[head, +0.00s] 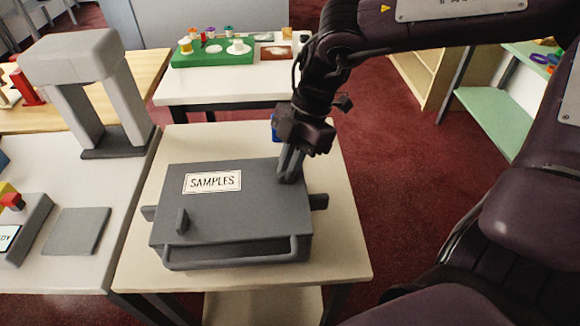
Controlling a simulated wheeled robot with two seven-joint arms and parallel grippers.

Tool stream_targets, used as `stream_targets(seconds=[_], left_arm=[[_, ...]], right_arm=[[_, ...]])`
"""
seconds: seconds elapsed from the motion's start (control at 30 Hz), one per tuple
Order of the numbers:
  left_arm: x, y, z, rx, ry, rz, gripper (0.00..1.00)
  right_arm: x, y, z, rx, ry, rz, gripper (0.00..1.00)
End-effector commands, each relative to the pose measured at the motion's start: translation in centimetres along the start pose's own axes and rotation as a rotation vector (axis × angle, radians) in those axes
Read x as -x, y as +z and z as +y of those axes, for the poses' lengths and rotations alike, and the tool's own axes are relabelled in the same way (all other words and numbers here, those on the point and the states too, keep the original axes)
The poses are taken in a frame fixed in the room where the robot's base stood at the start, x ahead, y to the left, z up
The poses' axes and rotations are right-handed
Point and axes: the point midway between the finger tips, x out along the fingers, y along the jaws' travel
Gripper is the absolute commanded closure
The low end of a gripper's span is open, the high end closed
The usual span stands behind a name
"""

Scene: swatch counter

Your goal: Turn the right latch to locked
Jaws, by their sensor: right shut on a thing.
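A grey case (240,218) with a white label reading SAMPLES (212,182) lies on a small pale table. My right gripper (290,165) reaches down from above at the lid's right back part. It is shut on the right latch, which its fingers mostly hide, so the latch's angle cannot be told. The left latch (182,220) is a grey upright tab near the lid's front left. A bar handle (238,258) runs along the case's front. My left gripper is not in view.
The pale table (340,255) has bare room right of the case. A blue object (275,127) is partly hidden behind my right gripper. A grey arch-shaped stand (85,90) is at the left. A green tray (212,56) with small items is on the back table.

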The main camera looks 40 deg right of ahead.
Motion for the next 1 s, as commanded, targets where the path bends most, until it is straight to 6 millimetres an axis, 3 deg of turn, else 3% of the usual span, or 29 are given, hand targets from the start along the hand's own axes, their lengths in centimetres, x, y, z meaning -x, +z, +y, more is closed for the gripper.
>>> stream_targets(seconds=[0.2,0.5,0.73,0.9,1.0], left_arm=[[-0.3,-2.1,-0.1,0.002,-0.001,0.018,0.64],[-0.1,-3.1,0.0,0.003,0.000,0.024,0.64],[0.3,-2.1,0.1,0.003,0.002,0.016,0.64],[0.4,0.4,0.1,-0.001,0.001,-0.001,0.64],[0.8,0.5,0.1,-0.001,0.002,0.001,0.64]], right_arm=[[-0.1,0.1,0.1,0.190,-0.083,-0.004,1.00],[-0.1,0.0,0.2,0.453,-0.194,-0.003,1.00],[0.0,-0.2,0.4,0.641,-0.271,-0.001,1.00],[0.1,-0.3,0.4,0.753,-0.317,0.001,1.00],[0.0,-0.3,0.4,0.804,-0.337,0.001,1.00]])
